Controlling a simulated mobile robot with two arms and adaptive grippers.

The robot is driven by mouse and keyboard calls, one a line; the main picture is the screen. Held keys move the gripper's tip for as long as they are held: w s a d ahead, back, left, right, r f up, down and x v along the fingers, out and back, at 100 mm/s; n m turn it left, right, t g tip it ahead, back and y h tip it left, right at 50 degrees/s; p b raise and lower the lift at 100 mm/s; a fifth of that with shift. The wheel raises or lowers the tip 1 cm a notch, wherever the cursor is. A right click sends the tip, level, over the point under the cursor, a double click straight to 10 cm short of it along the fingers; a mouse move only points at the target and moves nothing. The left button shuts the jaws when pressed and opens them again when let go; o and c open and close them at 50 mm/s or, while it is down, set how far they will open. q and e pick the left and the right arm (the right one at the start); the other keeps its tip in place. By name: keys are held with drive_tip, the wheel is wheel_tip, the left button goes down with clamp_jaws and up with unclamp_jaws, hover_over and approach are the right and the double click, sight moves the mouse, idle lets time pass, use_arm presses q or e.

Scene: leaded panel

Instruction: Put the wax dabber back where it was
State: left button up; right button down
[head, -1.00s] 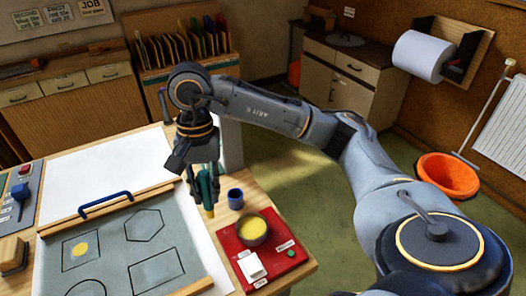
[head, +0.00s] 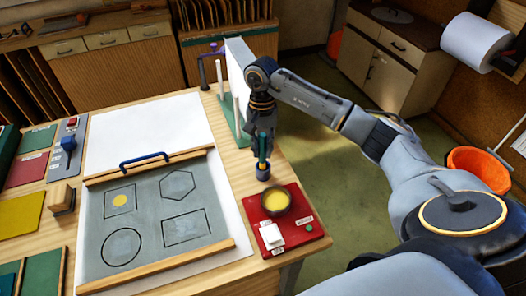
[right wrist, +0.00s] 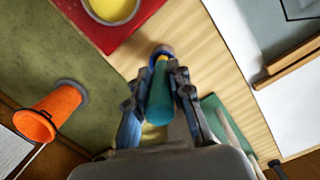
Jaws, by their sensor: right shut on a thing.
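My left gripper is not in view.
The leaded panel board (head: 141,250) with a blue handle lies to the left. A white upright panel (head: 238,75) stands behind the gripper.

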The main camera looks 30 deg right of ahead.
sight(263, 155)
drive_tip(key=shift+w+d+f, duration=0.1)
drive_tip(key=shift+f, duration=0.1)
wheel_tip(263, 155, down, 3)
drive_tip(key=p, duration=0.2)
drive_tip(key=shift+d+r+p, duration=0.1)
drive_tip(key=shift+r+p, duration=0.05)
drive_tip(key=shift+p, duration=0.2)
drive_tip(key=shift+f, duration=0.25)
drive_tip(key=shift+f, duration=0.1)
drive_tip(key=shift+f+b, duration=0.15)
drive_tip(key=shift+b, duration=0.15)
drive_tip(key=c, duration=1.2)
unclamp_jaws()
